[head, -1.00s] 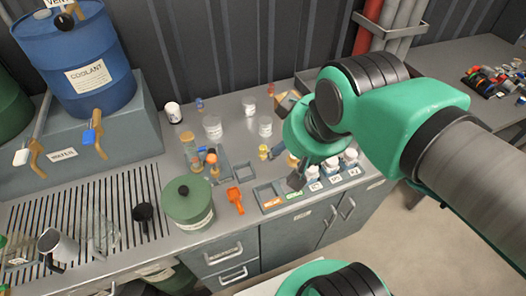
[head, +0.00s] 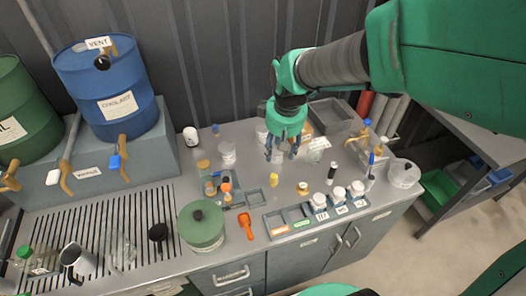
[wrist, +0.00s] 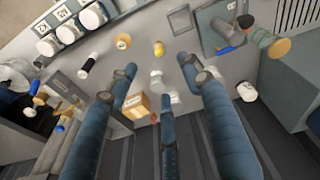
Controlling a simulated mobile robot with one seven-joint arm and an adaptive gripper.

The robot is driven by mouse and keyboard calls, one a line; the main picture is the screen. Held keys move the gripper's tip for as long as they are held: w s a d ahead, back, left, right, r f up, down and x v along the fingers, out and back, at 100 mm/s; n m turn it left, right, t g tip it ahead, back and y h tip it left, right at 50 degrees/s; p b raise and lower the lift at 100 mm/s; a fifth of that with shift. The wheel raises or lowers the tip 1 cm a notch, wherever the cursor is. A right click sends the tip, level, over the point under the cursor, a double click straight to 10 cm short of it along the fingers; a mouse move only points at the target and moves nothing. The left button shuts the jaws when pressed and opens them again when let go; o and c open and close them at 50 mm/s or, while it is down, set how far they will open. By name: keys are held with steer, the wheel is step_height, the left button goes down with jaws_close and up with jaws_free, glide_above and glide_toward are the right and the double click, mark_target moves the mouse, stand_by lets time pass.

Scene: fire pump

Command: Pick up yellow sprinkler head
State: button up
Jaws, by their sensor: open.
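A small yellow piece (head: 273,181), which looks like the yellow sprinkler head, stands on the grey bench. It also shows in the wrist view (wrist: 159,48), at the top centre beyond the fingertips. A brass-coloured round piece (head: 303,188) stands to its right; in the wrist view it is to the left (wrist: 123,41). My gripper (head: 280,152) is open and empty above the back of the bench, behind the yellow piece and apart from it. Its spread blue fingers (wrist: 160,76) show in the wrist view.
White-capped jars (head: 338,196) stand in a rack at the front edge. A dark cylinder (head: 332,173) and an orange scoop (head: 246,226) are nearby. A green pot (head: 201,232) is front left. A cardboard box (wrist: 136,106) and pale jars (head: 227,153) are near my gripper. Bare bench surrounds the yellow piece.

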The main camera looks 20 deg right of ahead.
steer(key=n+g+p, duration=0.2)
steer(key=p, duration=0.1)
glide_above(274, 175)
step_height(274, 175, down, 10)
steer(key=shift+d+f, duration=0.15)
steer(key=shift+f, duration=0.25)
steer(key=shift+f, duration=0.15)
step_height(274, 175, down, 8)
steer(key=shift+f+b, duration=0.1)
steer(key=shift+b, duration=0.3)
steer(key=shift+f, duration=0.15)
steer(key=shift+f+b, duration=0.6)
steer(key=shift+f, duration=1.85)
